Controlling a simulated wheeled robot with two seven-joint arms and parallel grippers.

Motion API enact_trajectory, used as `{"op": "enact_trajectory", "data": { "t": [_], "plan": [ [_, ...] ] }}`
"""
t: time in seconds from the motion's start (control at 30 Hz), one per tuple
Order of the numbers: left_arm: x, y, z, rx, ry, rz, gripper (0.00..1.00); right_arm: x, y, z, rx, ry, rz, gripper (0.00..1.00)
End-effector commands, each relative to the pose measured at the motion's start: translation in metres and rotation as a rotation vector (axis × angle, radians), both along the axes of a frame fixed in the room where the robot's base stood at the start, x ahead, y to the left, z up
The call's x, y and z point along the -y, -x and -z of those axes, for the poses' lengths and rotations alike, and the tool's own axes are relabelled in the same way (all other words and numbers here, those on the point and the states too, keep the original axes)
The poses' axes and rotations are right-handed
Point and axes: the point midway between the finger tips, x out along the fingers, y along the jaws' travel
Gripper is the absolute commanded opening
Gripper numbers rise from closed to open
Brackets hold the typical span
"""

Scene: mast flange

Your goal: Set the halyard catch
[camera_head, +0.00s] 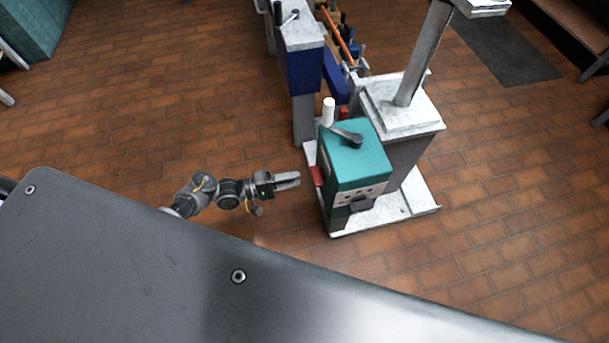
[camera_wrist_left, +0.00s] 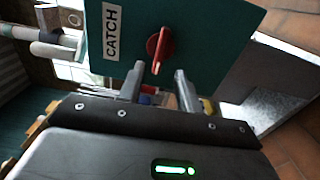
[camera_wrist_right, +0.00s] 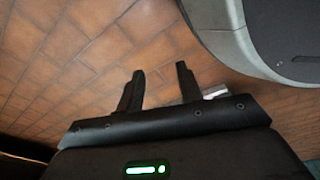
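The halyard catch is a red rotary knob (camera_wrist_left: 159,46) on the side of a teal box, beside a white label reading "CATCH" (camera_wrist_left: 111,32). In the head view the teal box (camera_head: 358,165) stands on the mast base, and a red part (camera_head: 317,176) shows at its left side. My left gripper (camera_wrist_left: 158,84) is open, its two fingers pointing at the teal face just below the knob. I see no contact with the knob. In the head view the left gripper (camera_head: 298,179) is just left of the box. My right gripper (camera_wrist_right: 160,88) is open and empty above the brick floor.
A dark crank handle (camera_head: 347,136) and a white cylinder (camera_head: 328,111) are at the top of the box. A blue box (camera_head: 304,70) stands farther back. The brick floor to the left is clear.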

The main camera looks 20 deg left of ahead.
Motion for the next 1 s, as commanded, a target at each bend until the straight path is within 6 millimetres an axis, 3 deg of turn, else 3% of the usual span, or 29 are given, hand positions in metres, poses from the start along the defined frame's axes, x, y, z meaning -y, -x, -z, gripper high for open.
{"op": "enact_trajectory", "data": {
  "t": [0.1,0.3,0.5,1.0],
  "plan": [
    [-0.019,0.012,0.001,0.0,-0.002,-0.001,0.35,0.0,0.001,0.001,-0.003,0.001,0.0,0.36],
    [-0.037,0.023,0.0,0.0,0.0,0.0,0.35,-0.001,-0.004,-0.001,0.005,-0.001,0.0,0.36],
    [-0.041,0.026,0.0,0.001,0.0,0.0,0.35,-0.002,-0.01,-0.005,0.019,-0.004,-0.001,0.36],
    [-0.039,0.028,0.006,0.003,-0.028,-0.013,0.35,-0.003,-0.002,-0.003,0.003,-0.004,0.002,0.36]
  ]
}}
